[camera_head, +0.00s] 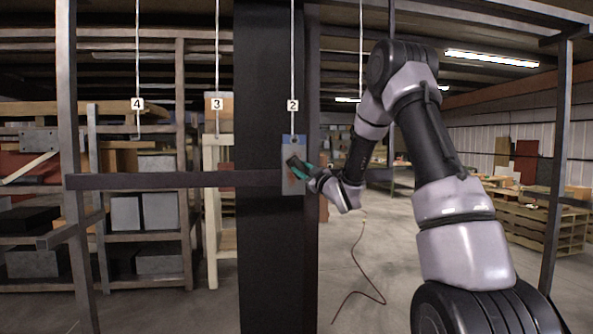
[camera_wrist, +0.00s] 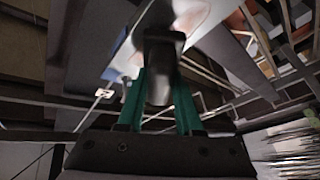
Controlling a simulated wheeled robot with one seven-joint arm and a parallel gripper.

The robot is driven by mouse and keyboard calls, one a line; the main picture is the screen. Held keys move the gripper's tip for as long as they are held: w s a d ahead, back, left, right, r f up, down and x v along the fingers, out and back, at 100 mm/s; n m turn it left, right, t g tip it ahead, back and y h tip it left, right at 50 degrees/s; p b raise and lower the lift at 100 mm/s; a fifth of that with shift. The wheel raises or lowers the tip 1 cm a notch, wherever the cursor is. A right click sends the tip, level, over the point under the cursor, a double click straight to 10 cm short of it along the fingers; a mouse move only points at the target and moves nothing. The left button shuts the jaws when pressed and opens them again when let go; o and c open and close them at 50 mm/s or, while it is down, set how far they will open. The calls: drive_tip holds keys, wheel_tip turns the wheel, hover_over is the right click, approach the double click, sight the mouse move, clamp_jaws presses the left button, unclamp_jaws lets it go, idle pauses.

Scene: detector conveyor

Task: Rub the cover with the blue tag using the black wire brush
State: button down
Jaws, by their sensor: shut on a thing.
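The cover (camera_head: 286,183) is a grey plate with a blue tag (camera_head: 288,140) along its top. It hangs under the number 2 label in front of the dark column. A reddish-brown patch shows on its face. My gripper (camera_head: 301,170), with green fingers, is at the cover's right half, shut on the black wire brush (camera_head: 293,161). The brush overlaps the cover in the head view; contact cannot be told. In the wrist view the dark brush (camera_wrist: 163,50) sits between the fingers (camera_wrist: 158,90), with the cover's pale, reddish face (camera_wrist: 190,18) close behind it. The bristles are hidden.
A horizontal rail (camera_head: 170,180) runs left of the cover at its height. The dark column (camera_head: 265,240) stands right behind. Wires with labels 3 (camera_head: 217,104) and 4 (camera_head: 137,104) hang further left, before loaded shelves. A thin cable (camera_head: 360,265) lies on open floor.

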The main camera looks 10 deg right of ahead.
sight(293, 162)
drive_tip(key=shift+d, duration=2.45)
drive_tip(key=shift+s+a+r, duration=0.1)
drive_tip(key=shift+a+r, duration=0.2)
drive_tip(key=shift+a, duration=1.05)
drive_tip(key=shift+s+a+r, duration=0.1)
drive_tip(key=shift+a+r, duration=0.2)
drive_tip(key=shift+a, duration=1.05)
drive_tip(key=shift+s+a+r, duration=0.1)
drive_tip(key=shift+a+r, duration=0.2)
drive_tip(key=shift+a, duration=1.05)
drive_tip(key=shift+s+d+r, duration=0.1)
drive_tip(key=shift+s+d, duration=0.1)
drive_tip(key=shift+s, duration=0.8)
drive_tip(key=shift+s+d+f, duration=0.1)
drive_tip(key=shift+s+d, duration=0.05)
drive_tip(key=shift+s, duration=0.8)
drive_tip(key=shift+s+d+r, duration=0.1)
drive_tip(key=shift+s+d, duration=0.1)
drive_tip(key=shift+s, duration=0.8)
drive_tip(key=s, duration=0.3)
drive_tip(key=shift+d, duration=0.3)
